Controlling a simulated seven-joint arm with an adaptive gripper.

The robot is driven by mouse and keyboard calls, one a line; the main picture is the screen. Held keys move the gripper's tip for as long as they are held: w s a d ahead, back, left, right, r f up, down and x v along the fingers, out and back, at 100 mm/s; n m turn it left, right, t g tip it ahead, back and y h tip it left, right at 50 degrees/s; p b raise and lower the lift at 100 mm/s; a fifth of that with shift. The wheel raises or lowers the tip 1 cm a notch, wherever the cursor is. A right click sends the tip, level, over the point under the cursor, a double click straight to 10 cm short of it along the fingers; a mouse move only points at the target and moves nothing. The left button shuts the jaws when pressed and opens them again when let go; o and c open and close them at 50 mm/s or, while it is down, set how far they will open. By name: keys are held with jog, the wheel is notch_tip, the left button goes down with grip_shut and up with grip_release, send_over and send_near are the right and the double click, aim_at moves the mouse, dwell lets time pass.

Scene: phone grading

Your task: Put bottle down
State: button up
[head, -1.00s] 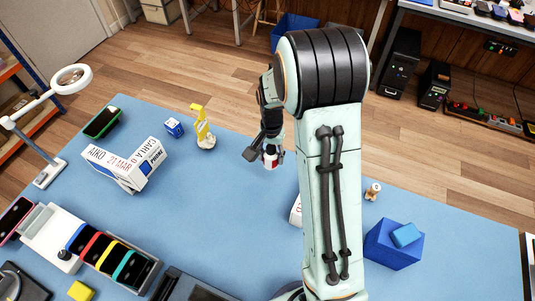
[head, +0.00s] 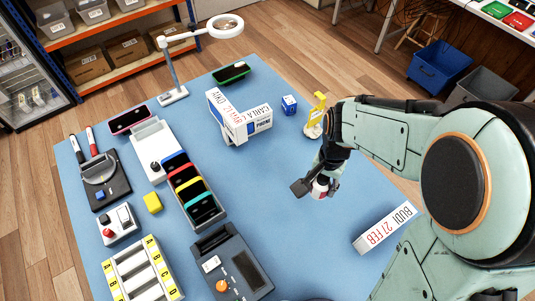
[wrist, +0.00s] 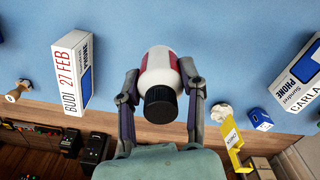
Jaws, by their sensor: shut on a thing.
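A small white bottle with a red label (head: 321,188) is held by my gripper (head: 316,186) over the right half of the blue table. It also shows in the wrist view (wrist: 161,61), with its black cap toward the camera. My two gripper fingers (wrist: 160,78) are shut on its sides. The bottle's base is out of sight, and I cannot tell whether it touches the blue tabletop (head: 280,205).
A white phone box marked BUDI (head: 384,228) lies right of the bottle. A yellow stand (head: 316,117) and a small blue box (head: 289,104) stand behind it. More phone boxes (head: 258,124) and a tray of coloured phones (head: 190,187) are left. Tabletop left of the bottle is clear.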

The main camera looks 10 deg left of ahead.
jog(key=s+a+n, duration=0.4)
jog(key=a+n, duration=0.1)
jog(key=a, duration=0.8)
jog(key=w+a+f, duration=0.2)
jog(key=w+f, duration=0.1)
jog(key=w+a+f, duration=0.6)
jog(key=shift+w+f, duration=0.15)
jog(key=shift+w, duration=0.2)
jog(key=shift+w+a+f, duration=0.1)
jog(key=shift+w+f, duration=0.05)
jog(key=shift+f, duration=0.05)
jog(key=shift+w+a+f, duration=0.1)
jog(key=shift+f, duration=0.8)
jog(key=shift+w+a+f, duration=0.1)
jog(key=shift+f, duration=0.8)
jog(key=shift+d+f, duration=0.1)
jog(key=shift+f, duration=0.05)
jog(key=o, duration=1.1)
jog(key=shift+o, duration=0.2)
